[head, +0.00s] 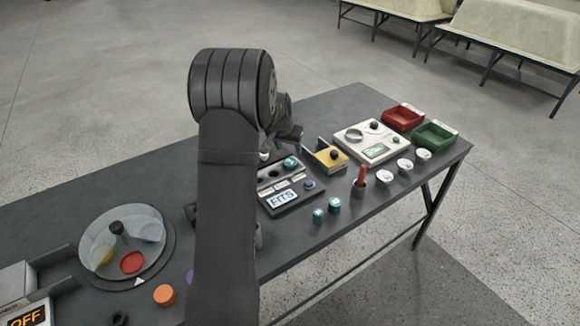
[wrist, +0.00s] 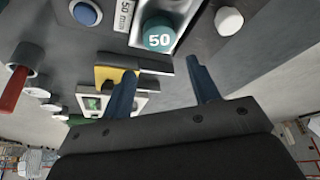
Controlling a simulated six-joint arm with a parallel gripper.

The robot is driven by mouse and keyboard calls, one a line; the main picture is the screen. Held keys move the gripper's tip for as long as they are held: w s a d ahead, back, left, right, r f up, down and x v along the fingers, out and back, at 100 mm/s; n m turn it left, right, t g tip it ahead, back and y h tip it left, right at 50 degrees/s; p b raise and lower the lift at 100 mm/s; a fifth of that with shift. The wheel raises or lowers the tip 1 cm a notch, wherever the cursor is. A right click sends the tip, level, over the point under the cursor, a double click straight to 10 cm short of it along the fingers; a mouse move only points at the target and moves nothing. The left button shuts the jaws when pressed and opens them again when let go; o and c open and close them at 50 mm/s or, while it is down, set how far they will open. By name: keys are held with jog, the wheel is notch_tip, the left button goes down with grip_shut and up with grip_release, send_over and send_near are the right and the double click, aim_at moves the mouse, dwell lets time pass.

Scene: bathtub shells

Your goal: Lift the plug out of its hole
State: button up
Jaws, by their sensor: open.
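A teal plug (head: 291,163) sits in the top of the grey gauge block (head: 282,204), which has a screen reading FITS. In the wrist view, the teal plug (wrist: 158,36) shows a white "50" on its top, near a "50 mm" label. My gripper (wrist: 160,68) is open and empty, its two dark blue fingers apart, with the plug beyond the fingertips in the picture. In the head view my gripper (head: 296,143) is just behind the plug, partly hidden by my arm. Two more teal plugs (head: 318,215) (head: 334,206) stand on the table in front of the block.
A yellow-faced stand (head: 330,159) with a black knob is close to the right of the block. Further right are a white scale (head: 366,143), a red tray (head: 403,117) and a green tray (head: 435,136). A red-handled tool (head: 361,176) stands upright in a dark holder.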

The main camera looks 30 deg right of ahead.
aim_at(291, 160)
jog(key=shift+a+x, duration=0.15)
jog(key=shift+x, duration=1.75)
jog(key=shift+a+x, duration=0.1)
jog(key=shift+x, duration=1.85)
jog(key=shift+s, duration=0.1)
jog(key=c, duration=0.8)
jog(key=shift+c, duration=0.2)
